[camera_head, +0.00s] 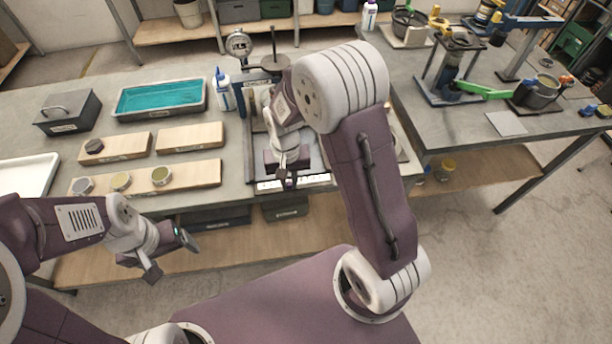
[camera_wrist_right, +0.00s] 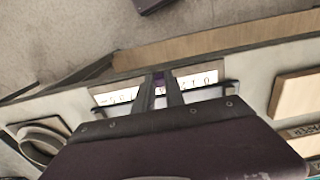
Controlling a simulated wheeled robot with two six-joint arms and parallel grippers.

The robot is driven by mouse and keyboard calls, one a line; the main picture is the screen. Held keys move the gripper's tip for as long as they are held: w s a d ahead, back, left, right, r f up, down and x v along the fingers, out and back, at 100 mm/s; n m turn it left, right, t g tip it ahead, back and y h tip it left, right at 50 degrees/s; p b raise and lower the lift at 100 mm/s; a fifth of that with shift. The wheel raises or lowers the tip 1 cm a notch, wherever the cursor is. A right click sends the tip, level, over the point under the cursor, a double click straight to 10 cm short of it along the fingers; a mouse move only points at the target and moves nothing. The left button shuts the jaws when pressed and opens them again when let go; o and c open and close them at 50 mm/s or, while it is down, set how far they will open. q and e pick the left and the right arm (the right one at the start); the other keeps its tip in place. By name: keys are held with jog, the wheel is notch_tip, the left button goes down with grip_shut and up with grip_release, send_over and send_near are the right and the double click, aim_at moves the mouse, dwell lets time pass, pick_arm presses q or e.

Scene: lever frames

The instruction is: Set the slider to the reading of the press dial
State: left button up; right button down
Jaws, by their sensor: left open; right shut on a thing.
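The press dial (camera_head: 238,44) is a round white gauge at the back of the table; its needle is too small to read. The slider's white numbered scale (camera_head: 310,179) runs along the table's front edge, below the press. My right gripper (camera_head: 287,180) is over this scale, shut on the slider's knob, which its fingers mostly hide. In the right wrist view the fingers (camera_wrist_right: 160,90) cross the middle of the scale (camera_wrist_right: 198,78), with numbers showing upside down on both sides. My left gripper (camera_head: 170,257) is open and empty, in front of the table.
Wooden boards with small discs and pots (camera_head: 205,173), a teal-filled tray (camera_head: 160,97) and a dark lidded box (camera_head: 68,112) are on the left. A white bottle (camera_head: 223,90) stands beside the press. A second table (camera_head: 450,125) with tools is on the right.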

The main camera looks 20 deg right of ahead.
aim_at(289, 183)
jog(key=shift+w, duration=0.1)
jog(key=c, duration=1.4)
grip_release()
notch_tip(289, 183, up, 9)
jog(key=shift+p, duration=0.35)
jog(key=s+d+f+n+t, duration=0.1)
jog(key=s+d+f+n, duration=0.1)
jog(key=s, duration=0.9)
jog(key=shift+d+f, duration=0.65)
jog(key=shift+d, duration=0.2)
